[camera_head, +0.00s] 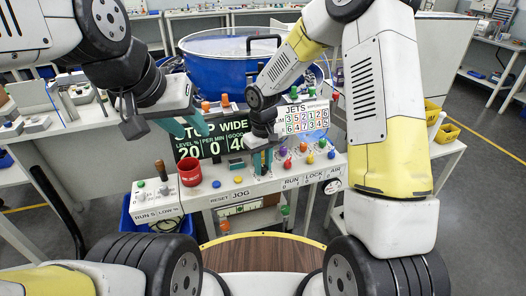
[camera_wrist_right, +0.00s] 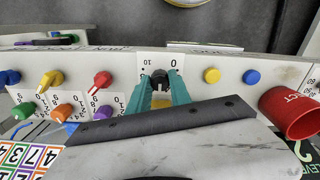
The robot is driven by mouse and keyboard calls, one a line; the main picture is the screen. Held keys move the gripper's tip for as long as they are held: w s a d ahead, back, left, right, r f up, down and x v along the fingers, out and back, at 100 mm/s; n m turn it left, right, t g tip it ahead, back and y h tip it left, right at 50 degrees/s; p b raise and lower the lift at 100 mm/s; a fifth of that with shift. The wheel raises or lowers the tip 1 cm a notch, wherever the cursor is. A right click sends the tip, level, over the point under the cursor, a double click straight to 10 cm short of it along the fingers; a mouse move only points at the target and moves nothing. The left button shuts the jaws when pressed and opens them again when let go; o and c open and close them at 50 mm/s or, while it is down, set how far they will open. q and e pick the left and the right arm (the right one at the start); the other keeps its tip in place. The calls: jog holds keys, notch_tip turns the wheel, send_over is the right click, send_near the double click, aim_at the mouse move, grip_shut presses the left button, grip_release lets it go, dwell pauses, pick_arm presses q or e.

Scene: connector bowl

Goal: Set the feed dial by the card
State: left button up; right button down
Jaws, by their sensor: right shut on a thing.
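My right gripper (camera_head: 262,161) reaches down to the front of the console. In the right wrist view its teal fingers (camera_wrist_right: 161,88) are shut on a dark dial knob (camera_wrist_right: 160,76), one on each side. The white plate (camera_wrist_right: 173,60) behind the knob shows 0 and 10; its pointer is too small to read surely. In the head view the knob is hidden by the fingers. A white JETS card (camera_head: 303,118) with coloured numbers stands behind the console; its corner shows in the wrist view (camera_wrist_right: 28,158). My left gripper (camera_head: 187,127) is empty, fingers apart, in front of the display.
The display (camera_head: 212,140) reads level 20, per min 0. A red cup (camera_head: 190,172) sits left of the dial, with blue and yellow buttons between. Coloured knobs (camera_head: 303,147) stand to its right. A blue bowl (camera_head: 225,70) is behind. A run/low box (camera_head: 155,200) is at left.

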aim_at(263, 167)
jog(key=c, duration=1.2)
grip_release()
jog(key=shift+r, duration=0.1)
notch_tip(263, 167, up, 8)
jog(key=shift+f, duration=0.15)
